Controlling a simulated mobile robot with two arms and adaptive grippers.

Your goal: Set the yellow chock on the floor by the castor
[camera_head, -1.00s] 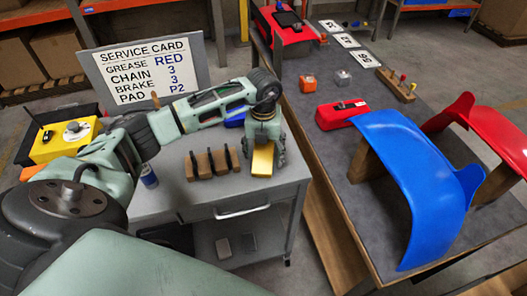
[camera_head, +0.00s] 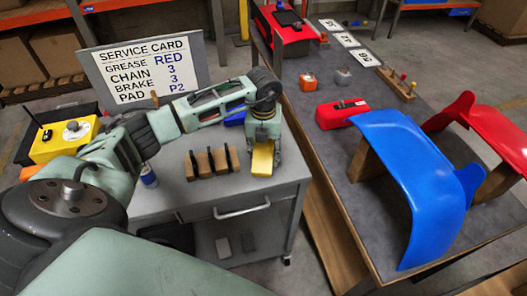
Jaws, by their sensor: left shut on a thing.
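The yellow chock (camera_head: 262,159) is at the right end of the grey cart's top (camera_head: 180,200). My left gripper (camera_head: 264,142) reaches down over it from above and is shut on it. I cannot tell whether the chock touches the cart top or hangs just above it. A castor (camera_head: 287,261) shows at the foot of the cart's front right corner, with grey floor beside it. My right gripper is not in view.
A wooden block with dark slots (camera_head: 211,162) sits left of the chock. A service card board (camera_head: 145,73) stands behind. A long dark table (camera_head: 330,150) to the right holds a red box (camera_head: 342,113) and a blue fender (camera_head: 410,175). A narrow floor gap separates cart and table.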

